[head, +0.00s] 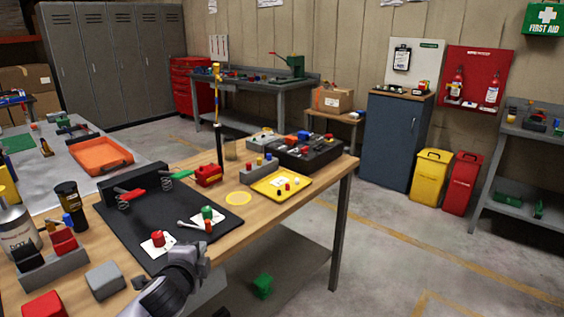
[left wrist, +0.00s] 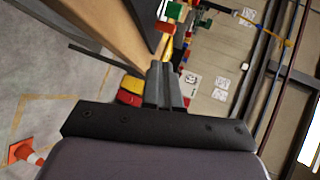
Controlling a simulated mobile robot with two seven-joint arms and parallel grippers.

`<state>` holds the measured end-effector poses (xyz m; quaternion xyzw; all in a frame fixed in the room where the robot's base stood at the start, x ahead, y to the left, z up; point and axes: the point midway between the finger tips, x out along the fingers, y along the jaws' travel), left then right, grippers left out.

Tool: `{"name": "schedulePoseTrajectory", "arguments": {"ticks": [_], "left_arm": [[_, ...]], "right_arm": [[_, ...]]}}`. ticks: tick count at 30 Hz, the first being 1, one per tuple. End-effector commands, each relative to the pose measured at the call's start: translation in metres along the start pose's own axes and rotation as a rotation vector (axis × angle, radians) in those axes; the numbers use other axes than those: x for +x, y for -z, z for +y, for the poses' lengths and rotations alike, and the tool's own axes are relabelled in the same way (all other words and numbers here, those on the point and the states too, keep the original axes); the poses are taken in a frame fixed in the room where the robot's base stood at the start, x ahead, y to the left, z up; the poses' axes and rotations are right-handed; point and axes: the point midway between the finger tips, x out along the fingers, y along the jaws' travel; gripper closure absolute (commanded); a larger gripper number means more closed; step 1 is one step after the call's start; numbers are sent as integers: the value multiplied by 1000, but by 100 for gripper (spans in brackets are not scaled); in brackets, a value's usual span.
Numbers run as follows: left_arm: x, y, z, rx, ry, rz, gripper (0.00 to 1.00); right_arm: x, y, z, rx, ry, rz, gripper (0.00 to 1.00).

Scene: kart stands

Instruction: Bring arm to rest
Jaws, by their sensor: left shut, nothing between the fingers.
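My left gripper (head: 203,258) shows at the bottom of the head view, in front of the near edge of the wooden workbench (head: 262,212). Its arm comes in from the bottom. In the left wrist view the fingers of my left gripper (left wrist: 165,82) are together with nothing between them. The fingers point away from the camera, beside the bench edge (left wrist: 90,45). My right gripper is in neither view.
A black mat (head: 140,215) with a red knob (head: 158,238) and a green knob (head: 207,212) lies near the gripper. A yellow tray (head: 281,184) stands farther right. An orange cone (left wrist: 24,153) stands on the floor.

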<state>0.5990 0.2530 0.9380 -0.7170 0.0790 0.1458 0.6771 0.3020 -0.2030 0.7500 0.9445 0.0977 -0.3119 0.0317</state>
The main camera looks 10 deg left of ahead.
Motion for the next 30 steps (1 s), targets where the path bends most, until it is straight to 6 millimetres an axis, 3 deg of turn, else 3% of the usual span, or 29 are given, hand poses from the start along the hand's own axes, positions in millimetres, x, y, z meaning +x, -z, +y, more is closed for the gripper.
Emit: {"name": "schedulePoseTrajectory", "arguments": {"ticks": [5,9,18,24,30], "left_arm": [[-27,18,71,-213,-112,74,100],[-61,30,129,-451,-214,114,100],[-149,32,224,-970,-382,80,100],[-200,21,261,-1243,-432,1,100],[-224,13,273,-1362,-440,-45,100]], "right_arm": [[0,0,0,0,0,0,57],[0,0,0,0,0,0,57],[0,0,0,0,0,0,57],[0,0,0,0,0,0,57],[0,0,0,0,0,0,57]]}}
